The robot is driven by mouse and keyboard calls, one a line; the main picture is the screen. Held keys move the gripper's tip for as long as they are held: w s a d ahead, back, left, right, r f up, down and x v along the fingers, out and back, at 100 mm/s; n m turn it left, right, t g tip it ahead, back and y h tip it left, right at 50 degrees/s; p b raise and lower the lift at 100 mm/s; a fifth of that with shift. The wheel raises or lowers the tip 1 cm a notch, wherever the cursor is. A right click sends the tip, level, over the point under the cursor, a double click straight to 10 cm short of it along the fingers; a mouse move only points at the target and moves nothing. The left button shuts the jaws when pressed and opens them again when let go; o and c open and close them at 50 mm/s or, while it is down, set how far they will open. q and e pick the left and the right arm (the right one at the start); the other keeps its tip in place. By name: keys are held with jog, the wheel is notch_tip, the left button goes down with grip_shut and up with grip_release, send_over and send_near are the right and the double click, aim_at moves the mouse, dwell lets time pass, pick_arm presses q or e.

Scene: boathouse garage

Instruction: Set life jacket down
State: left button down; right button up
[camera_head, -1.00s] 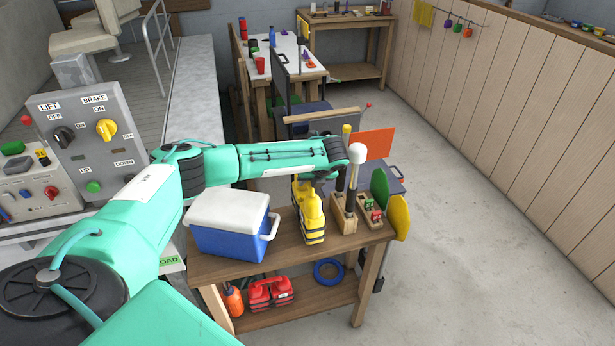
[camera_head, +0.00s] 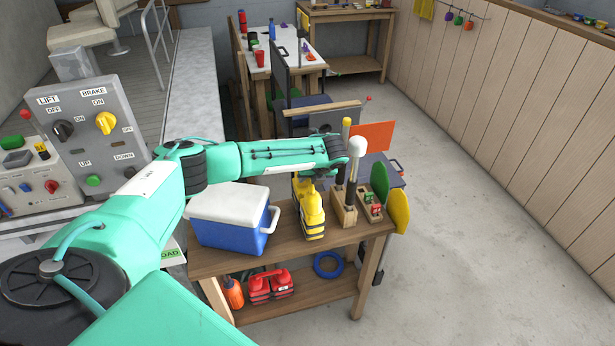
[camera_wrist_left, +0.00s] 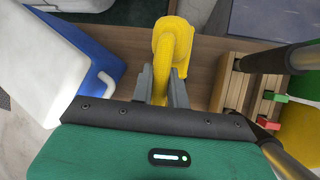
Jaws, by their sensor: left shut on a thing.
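The yellow life jacket (camera_head: 311,217), with dark bands near its bottom, stands upright on the wooden bench (camera_head: 290,250), right of the blue cooler. Its lower end appears to touch the bench top. My left arm reaches over the bench from the left, and its gripper points down at the jacket's top. In the left wrist view, my left gripper (camera_wrist_left: 162,88) is shut on the yellow jacket (camera_wrist_left: 172,40), with one finger on each side of a narrow yellow part. The fingertips are mostly hidden in the head view. My right gripper is not in view.
The blue cooler with white lid (camera_head: 232,217) stands close left of the jacket. A wooden holder (camera_head: 343,209) with upright handles stands close right, beside a small block with red and green pieces (camera_head: 370,206).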

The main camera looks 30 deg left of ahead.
pick_arm(q)
jog(key=shift+f, duration=0.15)
jog(key=c, duration=1.3)
grip_release()
jog(key=shift+f, duration=0.1)
jog(key=c, duration=0.3)
jog(key=shift+c, duration=0.5)
jog(key=shift+p+v, duration=0.8)
